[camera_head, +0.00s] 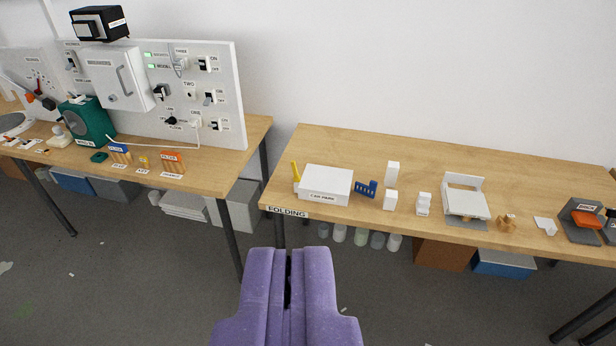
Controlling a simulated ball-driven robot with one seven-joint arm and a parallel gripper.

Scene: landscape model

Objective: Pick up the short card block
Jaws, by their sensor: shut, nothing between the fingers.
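Several white blocks stand on the right table, right of the blue notched piece. A tall white block (392,173) stands at the back. A shorter plain white block (390,200) stands just in front of it. Another small white block (423,203), with a dark mark low on its front, stands to the right. I cannot read which one is the short card block. My gripper (288,255) has purple fingers, shut and empty. In the picture it is below and left of the blocks, in front of the table edge and clear of them.
A white box (325,184) labelled car park and a blue notched piece (366,189) stand left of the blocks. A white seat-like model (465,202) stands right. The table (310,145) is bare behind them. Another table with a white switch panel (225,95) stands left.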

